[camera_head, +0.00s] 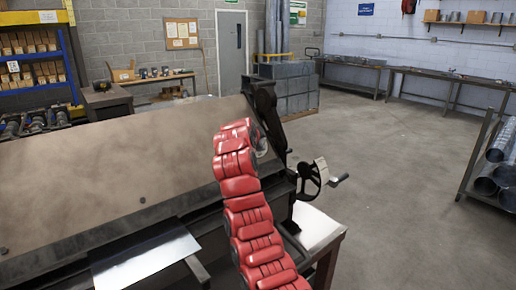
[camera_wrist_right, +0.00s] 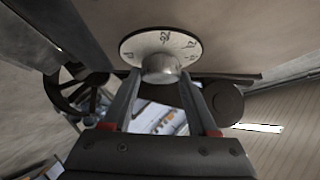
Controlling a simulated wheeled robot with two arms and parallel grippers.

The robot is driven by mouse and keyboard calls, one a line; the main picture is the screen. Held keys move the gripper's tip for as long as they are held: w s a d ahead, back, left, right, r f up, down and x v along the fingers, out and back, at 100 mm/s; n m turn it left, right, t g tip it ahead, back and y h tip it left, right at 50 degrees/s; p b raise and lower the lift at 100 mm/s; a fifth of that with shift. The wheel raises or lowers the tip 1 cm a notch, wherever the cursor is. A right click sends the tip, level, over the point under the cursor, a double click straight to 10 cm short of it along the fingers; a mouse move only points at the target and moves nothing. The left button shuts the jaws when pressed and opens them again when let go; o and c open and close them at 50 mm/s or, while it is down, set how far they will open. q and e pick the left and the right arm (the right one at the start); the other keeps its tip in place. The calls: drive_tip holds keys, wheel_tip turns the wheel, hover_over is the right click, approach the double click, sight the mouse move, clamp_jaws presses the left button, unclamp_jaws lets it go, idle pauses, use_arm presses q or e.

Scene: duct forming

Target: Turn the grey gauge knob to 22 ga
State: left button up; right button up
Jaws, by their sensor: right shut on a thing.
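The grey gauge knob (camera_wrist_right: 161,69) shows in the right wrist view, at the centre of a white round dial (camera_wrist_right: 186,46) with dark marks and numbers. A number that looks like 22 stands at the top of the dial; the others are too small or slanted to read surely. My right gripper (camera_wrist_right: 160,78) is shut on the knob, one finger on each side of it. In the head view my red right arm reaches up to the right end of the forming machine (camera_head: 110,165) and hides the knob. My left gripper is in neither view.
A handwheel with a crank (camera_head: 312,178) sticks out at the machine's right end, close to my right arm. A shiny metal sheet (camera_head: 145,257) lies at the machine's front. A rack of round ducts (camera_head: 490,175) stands far right. The floor between is clear.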

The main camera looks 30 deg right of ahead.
drive_tip(key=shift+a+f, duration=0.1)
drive_tip(key=shift+f, duration=0.35)
drive_tip(key=o, duration=1.4)
drive_tip(key=shift+w+r, duration=0.1)
drive_tip(key=shift+r, duration=0.05)
drive_tip(key=shift+r, duration=0.1)
drive_tip(key=shift+s+a+r, duration=0.1)
drive_tip(key=shift+s+r, duration=0.05)
drive_tip(key=shift+s, duration=0.05)
drive_tip(key=b+v, duration=0.4)
drive_tip(key=v, duration=1.2)
drive_tip(key=shift+s+a+r+b, duration=0.15)
drive_tip(key=shift+a+r+b, duration=0.1)
drive_tip(key=shift+a+b, duration=0.1)
